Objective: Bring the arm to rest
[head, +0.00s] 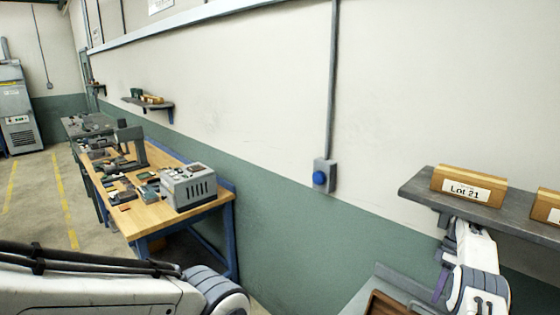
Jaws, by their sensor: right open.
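My right gripper (447,240) is at the lower right, just under the front edge of the grey wall shelf (415,187). Its dark jaws are small and partly hidden, and they look open with nothing seen between them. My white right arm (474,258) bends down from there to the bottom edge of the view. My left arm (95,285) lies across the lower left, and its gripper is outside the view.
A wooden block labelled Lot 21 (468,187) stands on the shelf, with another (548,206) at the right edge. A brown tray (385,304) shows at the bottom. A workbench (150,217) with a grey box (188,187) stands at left. A blue button (320,178) is on the wall.

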